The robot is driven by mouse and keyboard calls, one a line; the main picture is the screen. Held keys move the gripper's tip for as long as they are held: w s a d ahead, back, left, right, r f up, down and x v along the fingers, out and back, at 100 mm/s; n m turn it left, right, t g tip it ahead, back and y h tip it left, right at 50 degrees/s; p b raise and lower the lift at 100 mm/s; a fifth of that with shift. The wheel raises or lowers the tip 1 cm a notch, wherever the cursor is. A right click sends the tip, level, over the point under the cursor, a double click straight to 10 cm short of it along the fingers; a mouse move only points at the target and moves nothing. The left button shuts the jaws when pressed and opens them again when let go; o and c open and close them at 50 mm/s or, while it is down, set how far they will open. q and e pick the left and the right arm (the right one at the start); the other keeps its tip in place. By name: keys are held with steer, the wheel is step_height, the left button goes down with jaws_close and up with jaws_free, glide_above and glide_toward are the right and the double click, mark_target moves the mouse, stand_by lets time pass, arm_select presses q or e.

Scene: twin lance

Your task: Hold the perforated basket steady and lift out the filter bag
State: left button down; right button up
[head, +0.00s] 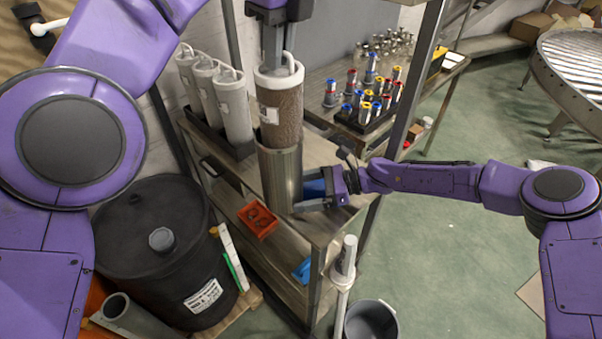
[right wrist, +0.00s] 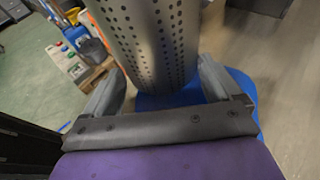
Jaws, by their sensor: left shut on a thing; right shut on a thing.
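The perforated basket (head: 281,182) is a metal cylinder standing upright on the steel bench; its rows of holes show in the right wrist view (right wrist: 150,35). The filter bag (head: 281,112) is a brown mesh cylinder with a white collar, a white loop handle and a small label. It stands upright above the basket, much of it clear of the rim; its lower end is hidden inside or behind the rim. My left gripper (head: 279,56) is shut on the bag's handle from above. My right gripper (head: 318,199) is shut on the basket low down, with one finger (right wrist: 105,95) on each side.
Several pale filter bags (head: 235,110) stand in a dark rack behind and left. A red tray (head: 257,220) lies in front of the basket. A rack of colored fittings (head: 366,115) sits on the back bench.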

steer(key=o, duration=0.5)
steer(key=v, duration=1.2)
